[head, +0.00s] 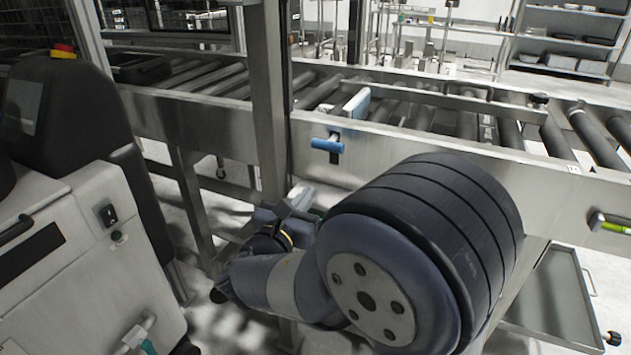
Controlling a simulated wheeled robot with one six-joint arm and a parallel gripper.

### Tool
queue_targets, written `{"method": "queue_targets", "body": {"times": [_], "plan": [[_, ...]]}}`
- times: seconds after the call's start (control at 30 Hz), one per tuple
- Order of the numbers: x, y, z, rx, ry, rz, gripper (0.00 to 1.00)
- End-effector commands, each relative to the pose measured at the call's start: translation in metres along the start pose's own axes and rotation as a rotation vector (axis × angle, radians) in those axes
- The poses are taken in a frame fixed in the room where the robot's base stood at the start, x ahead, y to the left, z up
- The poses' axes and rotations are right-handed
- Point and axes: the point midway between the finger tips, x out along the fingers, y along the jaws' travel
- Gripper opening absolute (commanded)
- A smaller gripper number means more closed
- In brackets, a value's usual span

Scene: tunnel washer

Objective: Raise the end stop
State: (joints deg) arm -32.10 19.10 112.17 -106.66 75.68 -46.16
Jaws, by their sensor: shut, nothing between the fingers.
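A blue lever handle (327,145) sticks out of the side rail of the roller conveyor, lying about level. Just above and behind it, a pale plate with a blue edge (356,104), which looks like the end stop, stands upright at the rollers and rises above the rail's top edge. My gripper (298,198) is below the blue handle and a little left of it, apart from it, in front of the conveyor's lower side. It is shut and empty. My arm partly hides the gripper's rear.
A grey steel post (268,100) rises just left of the handle. A second handle with a green grip (609,223) is at the far right. A pale machine (70,265) stands close on the left. A tray (550,300) sits below the conveyor.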

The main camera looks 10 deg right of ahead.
Motion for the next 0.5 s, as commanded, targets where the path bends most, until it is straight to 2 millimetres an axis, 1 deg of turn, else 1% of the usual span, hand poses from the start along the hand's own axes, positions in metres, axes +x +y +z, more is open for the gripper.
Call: {"method": "queue_targets", "body": {"times": [0.03, 0.2, 0.3, 0.5], "plan": [[-0.009, 0.001, 0.001, -0.002, -0.001, 0.004, 0.00], [-0.024, 0.000, 0.000, -0.001, 0.000, 0.002, 0.00], [-0.028, 0.000, 0.000, -0.001, 0.000, 0.000, 0.00], [-0.029, -0.001, -0.001, -0.001, 0.000, -0.001, 0.00]]}}
